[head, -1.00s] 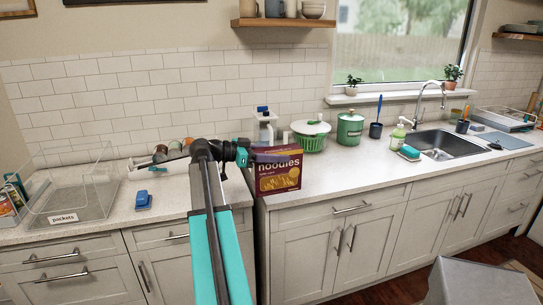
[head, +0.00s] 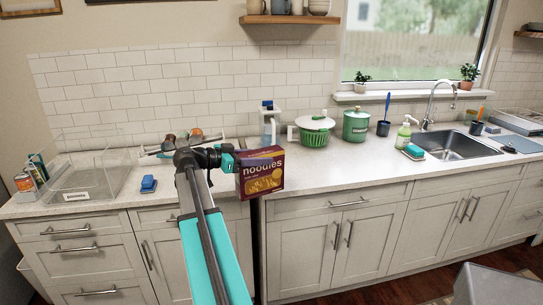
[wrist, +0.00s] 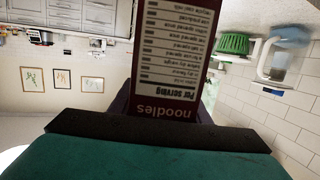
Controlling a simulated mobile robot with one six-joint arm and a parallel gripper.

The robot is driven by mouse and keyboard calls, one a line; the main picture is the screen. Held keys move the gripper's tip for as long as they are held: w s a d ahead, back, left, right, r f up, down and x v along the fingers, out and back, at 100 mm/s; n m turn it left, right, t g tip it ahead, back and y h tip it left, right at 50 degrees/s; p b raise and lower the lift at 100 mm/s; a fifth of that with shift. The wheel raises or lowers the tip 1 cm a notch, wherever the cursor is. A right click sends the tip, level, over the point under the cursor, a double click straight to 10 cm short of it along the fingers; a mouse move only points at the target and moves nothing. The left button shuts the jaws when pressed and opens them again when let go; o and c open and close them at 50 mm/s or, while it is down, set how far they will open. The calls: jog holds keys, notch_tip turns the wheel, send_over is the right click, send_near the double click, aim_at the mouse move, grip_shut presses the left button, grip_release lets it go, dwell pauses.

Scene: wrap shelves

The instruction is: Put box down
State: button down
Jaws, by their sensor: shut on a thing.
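The box is a dark maroon noodles box (head: 261,173) with yellow pasta pictured on its front. In the head view it is upright at the front edge of the counter (head: 330,181), near the middle. My gripper (head: 236,162) is shut on the box from its left side. I cannot tell if the box's bottom touches the counter. In the wrist view the box (wrist: 175,55) fills the middle, with its printed nutrition panel facing the camera. The fingertips are mostly hidden behind the box.
A green basket with white lid (head: 314,133), a green canister (head: 356,125) and a soap bottle (head: 403,134) stand behind and right. The sink (head: 461,146) is farther right. Counter right of the box is clear.

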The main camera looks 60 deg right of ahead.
jog(key=w+a+f+n+t+h, duration=0.1)
jog(key=w+a+f+n+t, duration=0.3)
jog(key=w+a, duration=0.55)
jog(key=w+a+f+n+t, duration=0.35)
jog(key=w+a+t, duration=0.35)
jog(key=w, duration=0.4)
jog(key=w+a+f+n+t+h, duration=0.1)
jog(key=w+a+f+n+t, duration=0.25)
jog(key=w+a, duration=0.65)
jog(key=w+a+f+n+t+y, duration=0.1)
jog(key=w+a+n+t+y, duration=0.25)
jog(key=a, duration=0.45)
jog(key=w+a+f+n+t+y, duration=0.1)
jog(key=w+a+n+t+y, duration=0.2)
jog(key=a, duration=0.6)
jog(key=w+a+r+n+t+y, duration=0.2)
jog(key=a+r+n+y, duration=0.1)
jog(key=a, duration=0.5)
jog(key=w+a+r+n+t+y, duration=0.2)
jog(key=a+r+n+y, duration=0.2)
jog(key=a, duration=0.4)
jog(key=shift+w+r+y, duration=0.35)
jog(key=shift+r+y, duration=0.2)
jog(key=shift+r, duration=0.4)
jog(key=shift+a+n, duration=0.2)
jog(key=shift+n, duration=0.05)
